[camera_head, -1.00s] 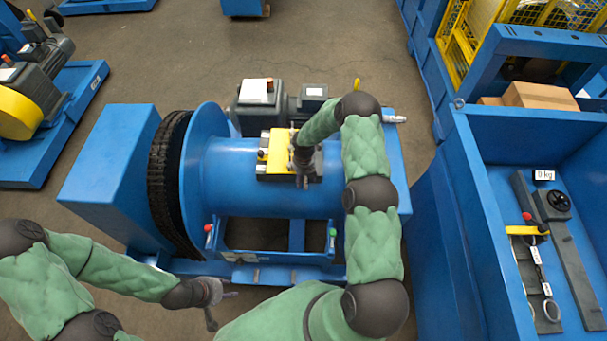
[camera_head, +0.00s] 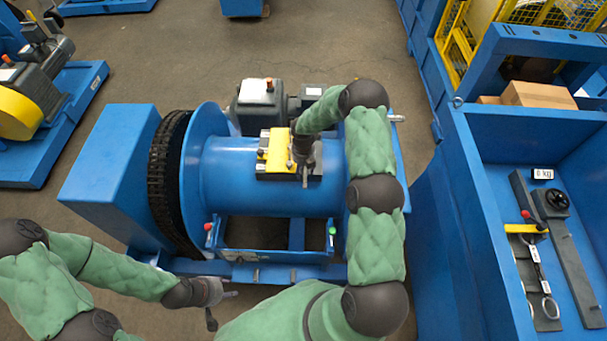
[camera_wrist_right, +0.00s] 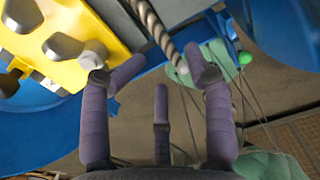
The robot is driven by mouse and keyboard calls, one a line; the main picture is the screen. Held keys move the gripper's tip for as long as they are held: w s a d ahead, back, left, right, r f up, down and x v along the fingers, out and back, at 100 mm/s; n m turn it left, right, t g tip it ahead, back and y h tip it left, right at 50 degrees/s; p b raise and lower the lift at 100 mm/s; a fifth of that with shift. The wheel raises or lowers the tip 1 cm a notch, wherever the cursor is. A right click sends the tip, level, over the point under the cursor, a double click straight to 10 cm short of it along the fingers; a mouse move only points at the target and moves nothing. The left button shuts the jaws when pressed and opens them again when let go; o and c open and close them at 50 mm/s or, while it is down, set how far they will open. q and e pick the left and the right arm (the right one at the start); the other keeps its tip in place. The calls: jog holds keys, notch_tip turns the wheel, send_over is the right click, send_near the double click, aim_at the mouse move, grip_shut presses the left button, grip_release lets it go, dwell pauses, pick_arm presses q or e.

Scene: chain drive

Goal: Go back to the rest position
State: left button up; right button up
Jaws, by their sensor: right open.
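My right gripper (camera_head: 304,176) is over the drum's top, at the right side of the yellow block. In the right wrist view its purple fingers (camera_wrist_right: 160,85) are spread apart and hold nothing. The yellow block (camera_head: 276,150) lies on the blue drum (camera_head: 238,172); it also shows at the upper left of the right wrist view (camera_wrist_right: 95,22). A twisted grey rod or rope (camera_wrist_right: 160,32) passes beyond the fingertips there. My left gripper (camera_head: 221,306) hangs at the front of the machine, its fingers apart and empty. The rest position itself is not marked in view.
The black chain (camera_head: 167,185) runs around the drum's left end beside a blue housing (camera_head: 108,165). A grey motor (camera_head: 258,105) stands behind the drum. A blue bin (camera_head: 470,215) with tools stands on the right. Open floor (camera_head: 190,50) lies behind the machine.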

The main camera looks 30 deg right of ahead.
notch_tip(320, 180, up, 7)
dwell(0.3)
jog(key=shift+s+a+f, duration=0.1)
jog(key=shift+f, duration=0.05)
jog(key=s+a+f+m+y+b, duration=0.4)
jog(key=s+a+f+m+b, duration=0.6)
jog(key=s+a+f+m, duration=0.95)
jog(key=s+a+f+m+b, duration=0.2)
jog(key=s+m, duration=0.4)
jog(key=m, duration=0.6)
jog(key=shift+s+a+f+b, duration=0.15)
jog(key=shift+s+a+b, duration=0.2)
jog(key=shift+a+b, duration=0.45)
jog(key=shift+m, duration=0.25)
jog(key=shift+c, duration=0.3)
